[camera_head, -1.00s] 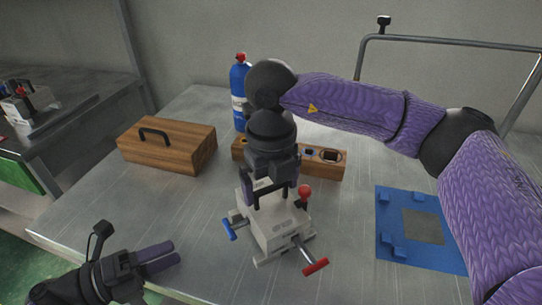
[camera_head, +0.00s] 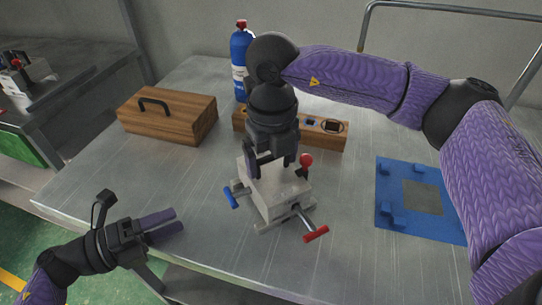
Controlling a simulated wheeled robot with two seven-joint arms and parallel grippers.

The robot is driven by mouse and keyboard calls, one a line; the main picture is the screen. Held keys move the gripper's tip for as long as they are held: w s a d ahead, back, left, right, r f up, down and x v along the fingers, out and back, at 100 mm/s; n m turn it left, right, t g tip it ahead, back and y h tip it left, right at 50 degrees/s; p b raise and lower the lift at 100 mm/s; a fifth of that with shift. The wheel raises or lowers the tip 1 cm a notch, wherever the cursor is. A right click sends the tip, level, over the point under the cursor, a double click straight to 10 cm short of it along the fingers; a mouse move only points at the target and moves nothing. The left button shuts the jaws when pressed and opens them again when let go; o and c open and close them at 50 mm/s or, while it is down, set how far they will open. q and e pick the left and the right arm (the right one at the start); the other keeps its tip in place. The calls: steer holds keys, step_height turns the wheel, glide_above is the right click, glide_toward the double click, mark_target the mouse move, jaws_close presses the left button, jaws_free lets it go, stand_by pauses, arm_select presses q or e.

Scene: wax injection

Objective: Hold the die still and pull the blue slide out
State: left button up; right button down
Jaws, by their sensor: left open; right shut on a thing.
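The die (camera_head: 282,203) is a pale block on the table, with a red ball knob (camera_head: 306,160) at its back right. The blue slide (camera_head: 231,198) sticks out of its left side, and a red-handled bar (camera_head: 315,234) sticks out at the front right. My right gripper (camera_head: 271,172) reaches down from above and is shut on the top of the die; its fingers hide part of that top. My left gripper (camera_head: 178,222) is open and empty at the table's front edge, left of the blue slide and apart from it.
A wooden case (camera_head: 190,118) with a black handle stands at the back left. A wooden block (camera_head: 335,140) with inset parts and a blue bottle (camera_head: 239,62) are behind the die. A blue fixture plate (camera_head: 393,222) lies at right. The table left of the die is clear.

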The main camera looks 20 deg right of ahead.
mark_target(231, 197)
arm_select(q)
steer(key=m, duration=0.2)
steer(key=s+m, duration=0.1)
steer(key=m, duration=0.1)
steer(key=shift+d+f+y, duration=0.1)
steer(key=shift+d+y, duration=0.1)
steer(key=shift+y, duration=0.2)
steer(key=m, duration=0.3)
steer(key=s+m+t+y, duration=0.1)
steer(key=m, duration=0.2)
steer(key=m+t, duration=0.1)
steer(key=m, duration=0.2)
steer(key=shift+s+d+y, duration=0.15)
steer(key=shift+s+y, duration=0.2)
steer(key=shift+y, duration=0.05)
steer(key=m, duration=0.2)
steer(key=r+m+t, duration=0.1)
steer(key=m, duration=0.2)
steer(key=s+m+t, duration=0.1)
steer(key=m, duration=0.1)
steer(key=shift+s+r+m+y, duration=0.1)
steer(key=shift+r+m+y, duration=0.2)
steer(key=shift+r+y, duration=0.1)
steer(key=shift+s+r+m+t, duration=0.1)
steer(key=shift+r+m+t, duration=0.2)
steer(key=shift+m, duration=0.7)
steer(key=shift+r+m, duration=0.1)
steer(key=shift+m, duration=0.4)
steer(key=x, duration=1.1)
steer(key=shift+d, duration=0.3)
